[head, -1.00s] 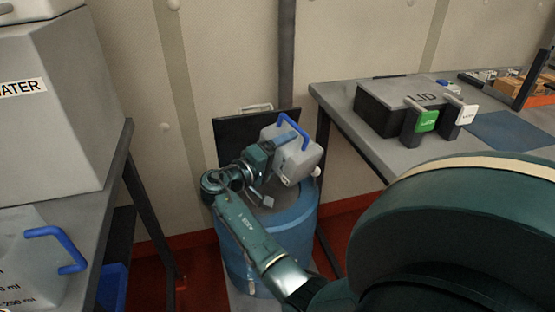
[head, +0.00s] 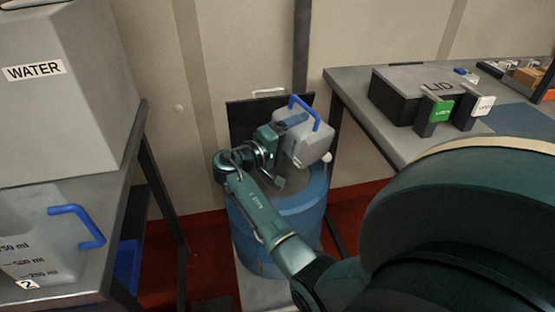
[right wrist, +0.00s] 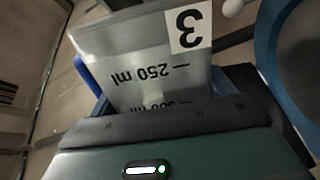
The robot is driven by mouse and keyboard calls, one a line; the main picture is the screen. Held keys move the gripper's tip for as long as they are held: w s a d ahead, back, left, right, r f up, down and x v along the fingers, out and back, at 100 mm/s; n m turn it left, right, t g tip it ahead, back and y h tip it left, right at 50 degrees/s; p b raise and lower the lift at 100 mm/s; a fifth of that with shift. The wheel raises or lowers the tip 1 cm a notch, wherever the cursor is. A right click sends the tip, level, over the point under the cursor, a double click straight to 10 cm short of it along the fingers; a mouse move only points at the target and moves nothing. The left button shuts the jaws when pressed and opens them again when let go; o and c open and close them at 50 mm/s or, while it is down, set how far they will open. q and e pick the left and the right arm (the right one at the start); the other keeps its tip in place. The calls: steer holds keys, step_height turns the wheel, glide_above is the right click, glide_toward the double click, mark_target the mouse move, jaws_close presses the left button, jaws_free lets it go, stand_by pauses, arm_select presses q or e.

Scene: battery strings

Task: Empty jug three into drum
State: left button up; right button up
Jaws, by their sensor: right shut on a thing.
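Jug three (head: 312,150) is a pale translucent jug with a blue handle, above the blue drum (head: 270,240) in the head view. It looks somewhat tilted, handle uppermost. Part of the drum's top is hidden by my arm and the jug. I cannot see any liquid flowing. My left gripper is not in view.
A dark panel (head: 240,116) with a handle stands behind the drum. At the left, a WATER container (head: 65,110) and jug two (head: 45,240) stand on a bench.

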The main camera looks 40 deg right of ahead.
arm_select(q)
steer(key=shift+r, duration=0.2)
arm_select(e)
steer(key=shift+r, duration=0.15)
steer(key=shift+w+r+p, duration=0.1)
steer(key=shift+p, duration=0.25)
steer(key=shift+w+r+n+p, duration=0.15)
steer(key=shift+r+n+p, duration=0.1)
steer(key=shift+n+p, duration=0.25)
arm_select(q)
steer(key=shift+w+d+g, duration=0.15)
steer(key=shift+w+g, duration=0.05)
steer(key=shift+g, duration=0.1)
arm_select(e)
steer(key=shift+w+n, duration=0.1)
steer(key=shift+n, duration=0.2)
arm_select(q)
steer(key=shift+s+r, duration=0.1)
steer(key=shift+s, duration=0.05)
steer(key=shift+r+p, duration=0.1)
steer(key=shift+p, duration=0.2)
